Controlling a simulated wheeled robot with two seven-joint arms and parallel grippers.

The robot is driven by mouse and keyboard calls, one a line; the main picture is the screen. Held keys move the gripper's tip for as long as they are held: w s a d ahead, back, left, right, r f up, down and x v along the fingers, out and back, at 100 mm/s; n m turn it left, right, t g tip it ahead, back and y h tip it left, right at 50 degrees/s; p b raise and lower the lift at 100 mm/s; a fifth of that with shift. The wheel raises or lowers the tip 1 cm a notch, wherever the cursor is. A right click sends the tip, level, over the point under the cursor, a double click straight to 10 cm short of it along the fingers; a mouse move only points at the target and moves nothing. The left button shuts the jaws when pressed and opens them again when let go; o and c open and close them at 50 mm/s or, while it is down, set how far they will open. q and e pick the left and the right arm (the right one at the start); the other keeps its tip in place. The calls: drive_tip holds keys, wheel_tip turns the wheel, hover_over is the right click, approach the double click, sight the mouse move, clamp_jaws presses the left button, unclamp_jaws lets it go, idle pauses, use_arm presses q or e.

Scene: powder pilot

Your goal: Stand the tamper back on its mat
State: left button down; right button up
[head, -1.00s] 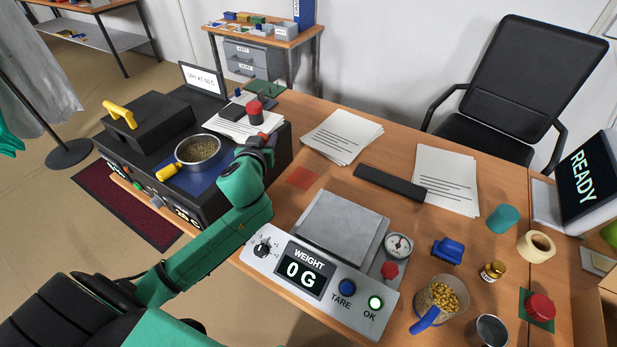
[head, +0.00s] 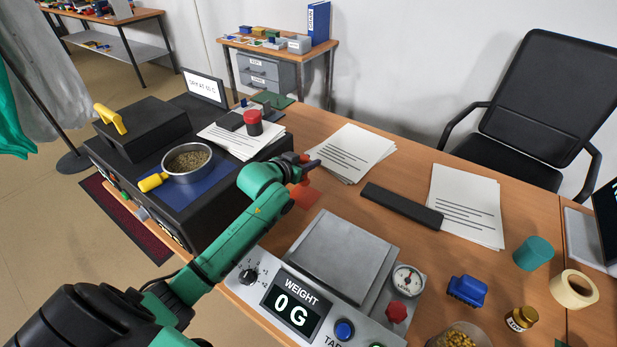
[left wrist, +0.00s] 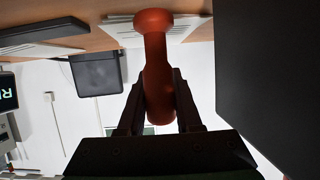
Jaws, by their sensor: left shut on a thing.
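The tamper (left wrist: 157,75) is an orange-red piece with a narrow neck and thicker ends. In the left wrist view, my left gripper (left wrist: 160,100) is shut on its handle, and its wide end points toward the table. In the head view, my left gripper (head: 305,170) is beside the black machine, over the table. I cannot tell whether the tamper touches anything. My right gripper is not in view.
The black machine (head: 190,215) with a metal pan (head: 188,162) stands to the left. A scale (head: 340,255) reading 0 G is in front. Papers (head: 352,150) and a black bar (head: 402,206) lie to the right. A red-topped object (head: 253,122) stands behind.

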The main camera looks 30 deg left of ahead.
use_arm(q)
wheel_tip(320, 180, down, 5)
drive_tip(key=shift+r, duration=0.1)
drive_tip(key=shift+f, duration=0.3)
drive_tip(key=c, duration=0.6)
unclamp_jaws()
drive_tip(key=shift+f, duration=0.1)
drive_tip(key=shift+r, duration=0.2)
drive_tip(key=v, duration=1.2)
drive_tip(key=shift+f, duration=0.1)
